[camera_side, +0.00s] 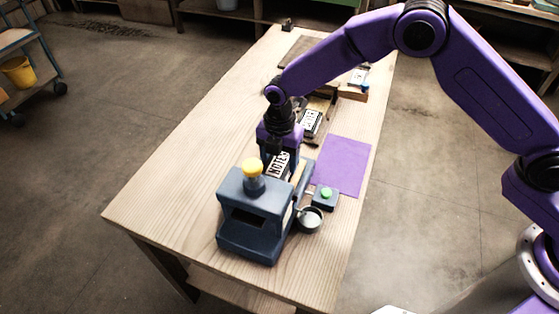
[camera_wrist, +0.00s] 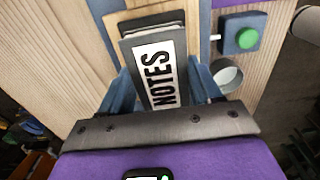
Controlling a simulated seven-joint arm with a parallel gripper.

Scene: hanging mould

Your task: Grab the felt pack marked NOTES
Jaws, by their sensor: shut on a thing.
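The dark grey felt pack marked NOTES (camera_wrist: 155,70) stands between my gripper's blue fingers in the wrist view, its white label facing the camera. My gripper (camera_wrist: 160,88) is shut on it, with one finger at each side. In the side view the NOTES pack (camera_side: 279,166) shows just under my gripper (camera_side: 275,150), directly behind the dark blue machine. The pack's lower end is hidden there by the machine. A second dark edge and a wooden piece show behind the pack in the wrist view.
The blue machine (camera_side: 254,222) with a yellow knob (camera_side: 252,169) stands close in front. A green-button box (camera_side: 325,198) and a round cup (camera_side: 309,219) are at its right. Another labelled pack (camera_side: 311,123) lies behind. A purple mat (camera_side: 343,165) is bare. The table's left side is clear.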

